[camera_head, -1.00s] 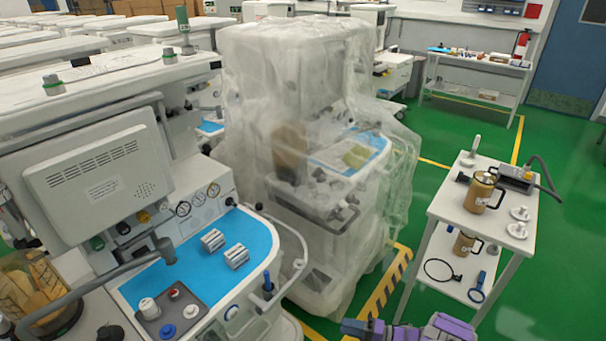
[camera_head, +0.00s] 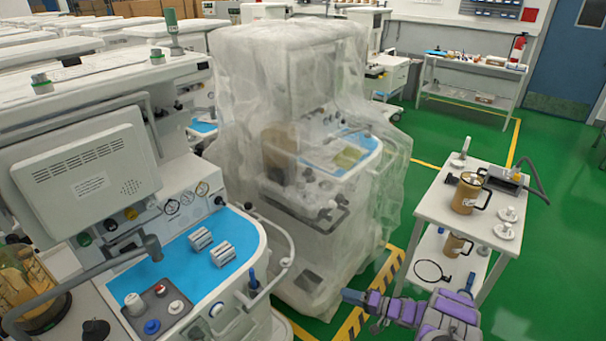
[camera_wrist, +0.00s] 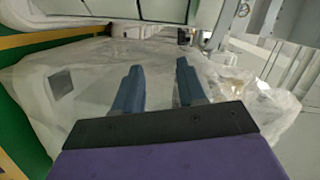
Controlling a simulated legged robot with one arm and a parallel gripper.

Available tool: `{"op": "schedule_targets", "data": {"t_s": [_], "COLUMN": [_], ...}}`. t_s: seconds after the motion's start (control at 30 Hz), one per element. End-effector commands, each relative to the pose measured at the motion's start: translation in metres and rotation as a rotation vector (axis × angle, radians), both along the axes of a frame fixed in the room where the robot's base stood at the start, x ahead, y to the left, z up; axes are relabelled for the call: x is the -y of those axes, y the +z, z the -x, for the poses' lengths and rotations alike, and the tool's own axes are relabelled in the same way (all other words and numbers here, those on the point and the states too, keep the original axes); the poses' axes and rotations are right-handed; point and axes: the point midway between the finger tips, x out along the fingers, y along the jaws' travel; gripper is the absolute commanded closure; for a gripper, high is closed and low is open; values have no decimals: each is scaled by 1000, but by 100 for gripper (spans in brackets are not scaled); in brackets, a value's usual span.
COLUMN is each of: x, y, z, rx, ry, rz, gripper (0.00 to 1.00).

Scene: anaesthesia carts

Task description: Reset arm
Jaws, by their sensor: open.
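My gripper (camera_wrist: 158,88) shows in the wrist view with its two blue-grey fingers apart and nothing between them. Beyond the fingers is the clear plastic sheet over the covered anaesthesia cart (camera_wrist: 95,75). In the head view my purple arm shows at the bottom right, with my gripper (camera_head: 350,297) at its left end, low over the floor near the yellow and black stripe. The plastic-covered cart (camera_head: 300,130) stands just behind it. I cannot tell from the head view whether the fingers touch the plastic.
An uncovered anaesthesia cart (camera_head: 90,175) with a blue worktop (camera_head: 190,262) stands at the left. A small white trolley (camera_head: 437,205) at the right holds brown canisters (camera_head: 466,195). Green floor (camera_head: 555,260) is clear right of the trolley. A bench (camera_head: 470,70) stands at the back.

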Motion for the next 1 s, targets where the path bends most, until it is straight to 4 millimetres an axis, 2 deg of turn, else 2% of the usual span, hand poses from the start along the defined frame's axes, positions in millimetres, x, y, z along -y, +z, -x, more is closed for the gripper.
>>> {"op": "schedule_targets", "data": {"t_s": [0.3,0.5,0.73,0.87,1.0], "x": [28,49,69,80,88], "y": [84,145,213,246,279], "z": [-96,-135,-149,-142,-123], "rx": [178,239,250,226,183], "ry": [-221,-357,-482,-532,-565], "rz": [285,487,713,833,959], "gripper": [60,60,60,60,60]}}
